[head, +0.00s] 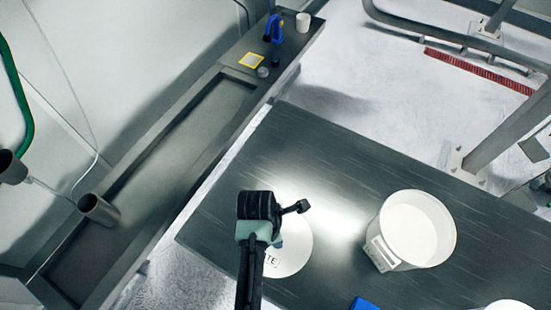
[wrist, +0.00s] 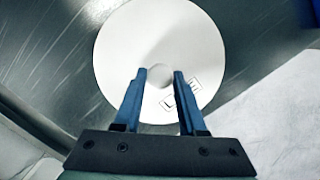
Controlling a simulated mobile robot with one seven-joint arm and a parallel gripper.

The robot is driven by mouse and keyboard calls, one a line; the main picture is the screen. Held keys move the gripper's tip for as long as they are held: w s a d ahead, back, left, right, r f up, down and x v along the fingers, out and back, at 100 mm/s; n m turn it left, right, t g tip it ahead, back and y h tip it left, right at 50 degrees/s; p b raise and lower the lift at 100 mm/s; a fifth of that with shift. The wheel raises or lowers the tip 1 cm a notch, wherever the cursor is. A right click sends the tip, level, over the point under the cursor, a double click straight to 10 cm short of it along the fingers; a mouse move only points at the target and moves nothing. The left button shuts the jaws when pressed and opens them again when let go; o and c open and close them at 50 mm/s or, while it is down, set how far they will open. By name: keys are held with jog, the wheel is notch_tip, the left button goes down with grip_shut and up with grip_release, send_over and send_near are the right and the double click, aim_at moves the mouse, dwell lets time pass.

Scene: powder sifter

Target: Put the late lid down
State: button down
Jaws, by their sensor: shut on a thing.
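The late lid is a flat white disc (wrist: 160,35) with a round knob in its middle and a small black-lettered label at the right of the knob. In the head view the lid (head: 292,250) is partly hidden behind my arm, and the letters "TE" show on its label. My gripper (wrist: 159,76) is shut on the knob, with one blue finger on each side. The lid lies flat over the dark table (head: 340,160), near its left side. I cannot tell whether it touches the tabletop.
An open white tub (head: 385,255) with white contents stands to the right of the lid. A blue thing (head: 363,303) and a white round thing (head: 508,305) show at the bottom edge. A trough bench (head: 190,125) runs along the left wall. The far tabletop is clear.

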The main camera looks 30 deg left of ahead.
jog(key=shift+f, duration=0.35)
jog(key=shift+f, duration=0.1)
jog(key=shift+c, duration=2.4)
grip_release()
notch_tip(320, 180, up, 12)
jog(key=s+a, duration=0.1)
jog(key=shift+a, duration=0.15)
jog(key=shift+s, duration=0.1)
